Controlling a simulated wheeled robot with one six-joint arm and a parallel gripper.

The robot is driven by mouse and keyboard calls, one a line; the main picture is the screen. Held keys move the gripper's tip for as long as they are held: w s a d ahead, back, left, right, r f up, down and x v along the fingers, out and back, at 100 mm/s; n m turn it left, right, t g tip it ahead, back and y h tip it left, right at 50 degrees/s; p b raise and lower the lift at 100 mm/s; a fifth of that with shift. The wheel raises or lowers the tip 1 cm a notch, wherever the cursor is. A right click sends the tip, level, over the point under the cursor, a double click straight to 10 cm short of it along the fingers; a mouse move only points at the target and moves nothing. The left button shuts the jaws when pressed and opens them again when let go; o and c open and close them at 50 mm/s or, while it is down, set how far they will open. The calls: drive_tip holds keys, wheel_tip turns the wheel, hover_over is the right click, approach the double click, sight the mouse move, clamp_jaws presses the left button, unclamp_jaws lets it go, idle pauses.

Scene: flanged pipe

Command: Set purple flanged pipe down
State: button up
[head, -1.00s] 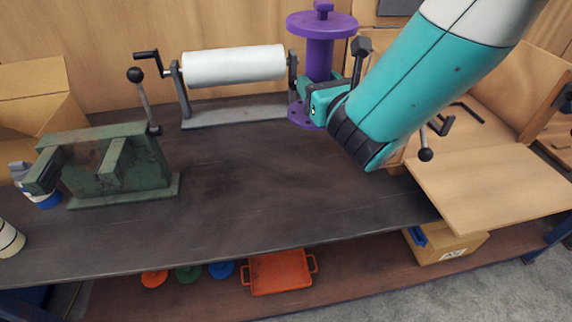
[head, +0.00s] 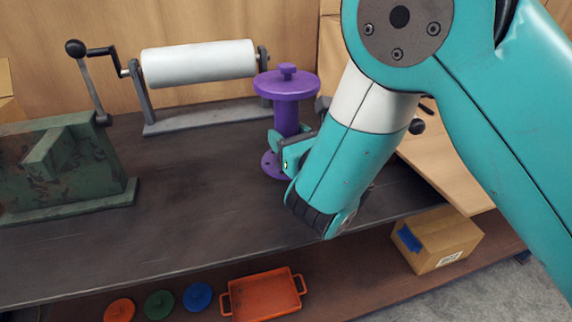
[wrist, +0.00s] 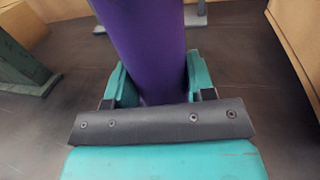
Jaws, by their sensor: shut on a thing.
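The purple flanged pipe (head: 287,118) stands upright over the dark workbench (head: 190,205), with a wide flange and knob at its top and a flange with bolt holes at its bottom. My gripper (head: 285,148) is shut on the pipe's shaft from the right front side. The bottom flange is partly hidden by my gripper, and I cannot tell if it touches the bench. In the wrist view, the pipe (wrist: 147,45) rises between the two teal fingers, and its lower end is hidden.
A white roller on a stand (head: 198,64) is left of and behind the pipe. A green vise-like block (head: 65,165) is at the left. A wooden board (head: 450,170) lies at the right. The lower shelf holds an orange tray (head: 228,303), coloured discs (head: 160,304) and a cardboard box (head: 440,238).

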wheel_tip(320, 180, down, 4)
drive_tip(key=b, duration=0.4)
drive_tip(key=shift+f, duration=0.2)
drive_tip(key=shift+r, duration=0.15)
drive_tip(key=o, duration=1.3)
drive_tip(key=shift+f, duration=0.2)
